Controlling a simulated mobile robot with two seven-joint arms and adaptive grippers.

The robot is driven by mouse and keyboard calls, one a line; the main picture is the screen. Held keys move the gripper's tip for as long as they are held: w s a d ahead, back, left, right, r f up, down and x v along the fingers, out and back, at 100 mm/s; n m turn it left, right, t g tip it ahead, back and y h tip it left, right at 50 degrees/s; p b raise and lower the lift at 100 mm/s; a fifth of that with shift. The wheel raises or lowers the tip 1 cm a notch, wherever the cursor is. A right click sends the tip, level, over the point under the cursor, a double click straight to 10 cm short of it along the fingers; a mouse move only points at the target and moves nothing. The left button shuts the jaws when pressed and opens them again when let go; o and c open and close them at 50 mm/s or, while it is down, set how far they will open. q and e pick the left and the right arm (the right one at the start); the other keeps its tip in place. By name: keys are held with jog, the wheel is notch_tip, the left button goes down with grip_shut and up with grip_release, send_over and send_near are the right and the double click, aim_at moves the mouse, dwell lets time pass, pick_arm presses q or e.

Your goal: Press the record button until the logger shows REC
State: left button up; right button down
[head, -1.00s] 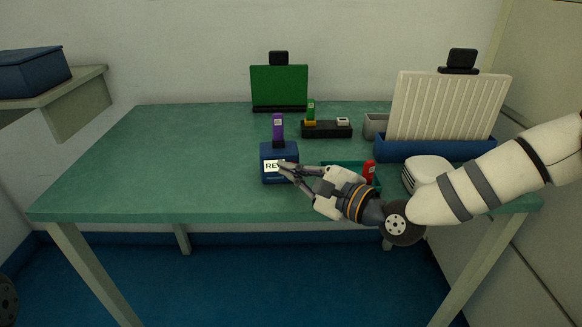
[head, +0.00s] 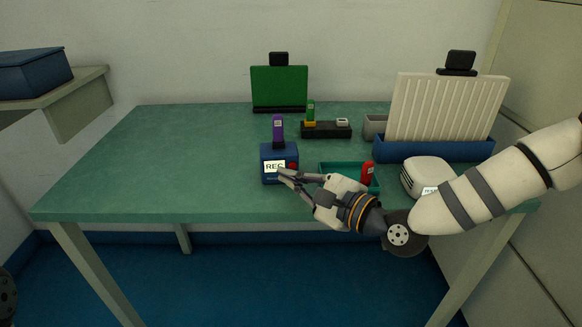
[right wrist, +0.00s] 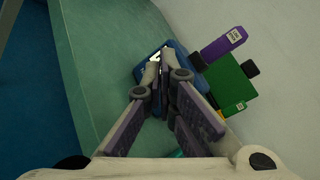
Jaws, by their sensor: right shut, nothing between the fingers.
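The logger is a dark blue box (head: 268,178) near the front middle of the table. Its white screen (head: 274,166) reads REC in the head view. A red button (head: 293,167) shows on its front, right of the screen. A purple stick (head: 278,128) stands upright on top of the logger. My right gripper (head: 282,173) is shut and empty, its fingertips at the logger's front, just below the button; I cannot tell whether they touch it. In the right wrist view the shut fingers (right wrist: 160,62) cover much of the logger (right wrist: 178,76).
A teal tray (head: 335,167) with a red stick (head: 367,173) lies right of the logger. A white rounded device (head: 425,176), a blue rack with a ribbed panel (head: 440,110), a black strip (head: 325,130) and a green panel (head: 279,86) stand around. The table's left is clear.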

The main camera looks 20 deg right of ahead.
pick_arm(q)
jog(key=shift+w+r+p, duration=0.6)
jog(key=shift+r, duration=0.1)
pick_arm(e)
jog(key=s, duration=0.2)
jog(key=s+a, duration=0.1)
jog(key=s, duration=0.1)
jog(key=shift+s+a, duration=0.2)
jog(key=shift+s, duration=0.2)
